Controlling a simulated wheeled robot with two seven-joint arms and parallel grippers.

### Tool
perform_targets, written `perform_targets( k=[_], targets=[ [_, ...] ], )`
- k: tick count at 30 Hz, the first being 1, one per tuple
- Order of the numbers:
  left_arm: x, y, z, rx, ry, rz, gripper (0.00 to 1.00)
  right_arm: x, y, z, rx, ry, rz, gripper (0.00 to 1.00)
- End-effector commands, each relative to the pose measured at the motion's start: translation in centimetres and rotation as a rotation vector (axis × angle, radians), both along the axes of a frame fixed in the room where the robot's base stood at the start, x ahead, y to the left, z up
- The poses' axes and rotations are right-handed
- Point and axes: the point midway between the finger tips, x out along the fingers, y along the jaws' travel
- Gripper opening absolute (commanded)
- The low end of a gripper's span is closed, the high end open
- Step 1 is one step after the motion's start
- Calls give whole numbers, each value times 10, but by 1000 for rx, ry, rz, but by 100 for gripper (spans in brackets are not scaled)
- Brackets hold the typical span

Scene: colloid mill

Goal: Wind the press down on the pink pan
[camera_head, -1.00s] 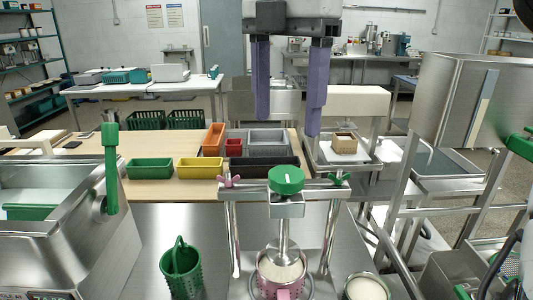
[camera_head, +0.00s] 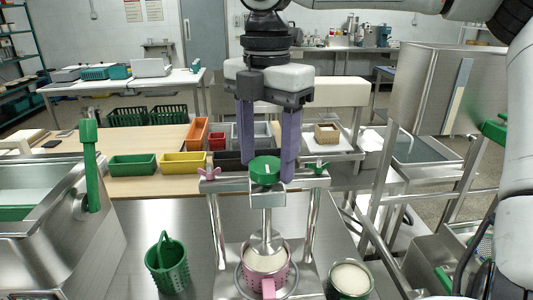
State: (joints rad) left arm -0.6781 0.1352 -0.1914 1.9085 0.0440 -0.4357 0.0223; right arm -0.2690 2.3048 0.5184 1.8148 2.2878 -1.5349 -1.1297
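The press stands on the steel table, with a green knob (camera_head: 265,171) on top of its crossbar (camera_head: 230,184). Its shaft runs down to a metal plate (camera_head: 267,243) over the pink pan (camera_head: 262,268), which holds something pale. My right gripper (camera_head: 268,175) comes from above with two long purple fingers pointing down. The fingers are open, one on each side of the green knob. I cannot tell whether they touch it. My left gripper is not in view.
A green basket (camera_head: 168,265) stands left of the press. A steel machine with a green lever (camera_head: 91,165) is at the left. Colored bins, including a yellow bin (camera_head: 185,163), line the wooden table behind.

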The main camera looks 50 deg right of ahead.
Motion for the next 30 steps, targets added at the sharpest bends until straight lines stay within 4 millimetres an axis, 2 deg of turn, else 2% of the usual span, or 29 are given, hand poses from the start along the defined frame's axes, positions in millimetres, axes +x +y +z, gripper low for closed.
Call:
perform_targets(
  k=[1, 5, 17, 30],
  targets=[
    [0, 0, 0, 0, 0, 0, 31, 0, 0, 0, 0, 0, 0, 46],
    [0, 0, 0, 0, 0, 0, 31, 0, 0, 0, 0, 0, 0, 24],
    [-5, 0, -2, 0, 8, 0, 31, 0, 0, 1, 0, 0, -73, 24],
    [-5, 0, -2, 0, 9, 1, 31, 0, 0, 1, -1, -1, -432, 24]
  ],
)
